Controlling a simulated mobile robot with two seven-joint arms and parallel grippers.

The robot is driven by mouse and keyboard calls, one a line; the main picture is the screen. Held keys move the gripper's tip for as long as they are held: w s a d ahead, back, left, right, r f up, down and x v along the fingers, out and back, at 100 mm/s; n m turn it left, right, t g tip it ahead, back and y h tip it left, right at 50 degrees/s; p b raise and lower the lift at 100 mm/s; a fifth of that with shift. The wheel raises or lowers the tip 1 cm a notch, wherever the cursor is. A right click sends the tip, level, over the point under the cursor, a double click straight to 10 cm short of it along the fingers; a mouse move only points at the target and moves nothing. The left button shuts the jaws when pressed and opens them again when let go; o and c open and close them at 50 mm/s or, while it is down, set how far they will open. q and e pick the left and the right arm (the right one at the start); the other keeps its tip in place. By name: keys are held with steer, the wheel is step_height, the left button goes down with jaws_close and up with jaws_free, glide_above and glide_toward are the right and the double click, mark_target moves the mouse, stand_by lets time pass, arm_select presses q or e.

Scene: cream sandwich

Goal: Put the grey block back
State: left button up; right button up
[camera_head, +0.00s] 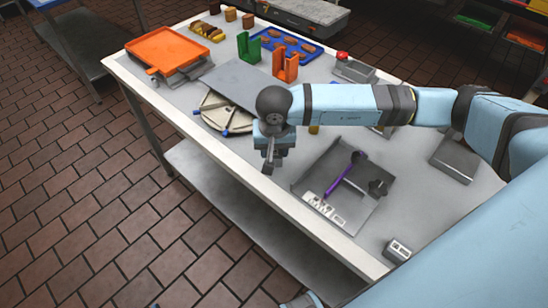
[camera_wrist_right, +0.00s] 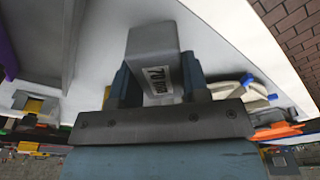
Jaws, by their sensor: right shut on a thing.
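My right gripper (camera_head: 270,152) is shut on a grey block and hangs over the front edge area of the table. In the right wrist view the grey block (camera_wrist_right: 152,42) sits between the two fingers of the right gripper (camera_wrist_right: 155,85), with a white printed label on its near face. In the head view the block is small and partly hidden by the gripper, so its gap to the table is hard to tell.
A grey tray (camera_head: 371,216) with a purple spoon (camera_head: 341,180) lies right of the gripper. A round board (camera_head: 215,112) and dark plate (camera_head: 240,78) lie left. A small labelled box (camera_head: 397,249) stands at the front right. Green (camera_head: 248,47) and orange (camera_head: 285,65) holders stand behind.

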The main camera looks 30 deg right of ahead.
mark_target(274, 160)
steer(key=shift+f, duration=2.2)
steer(key=shift+f, duration=0.1)
steer(key=shift+f, duration=0.15)
steer(key=o, duration=1)
steer(key=shift+o, duration=0.2)
steer(key=shift+r, duration=0.2)
steer(key=r, duration=0.4)
steer(key=s+r, duration=0.1)
steer(key=r, duration=0.3)
steer(key=r+b, duration=0.1)
steer(key=r, duration=0.3)
steer(key=shift+s+a, duration=0.15)
steer(key=shift+a, duration=0.2)
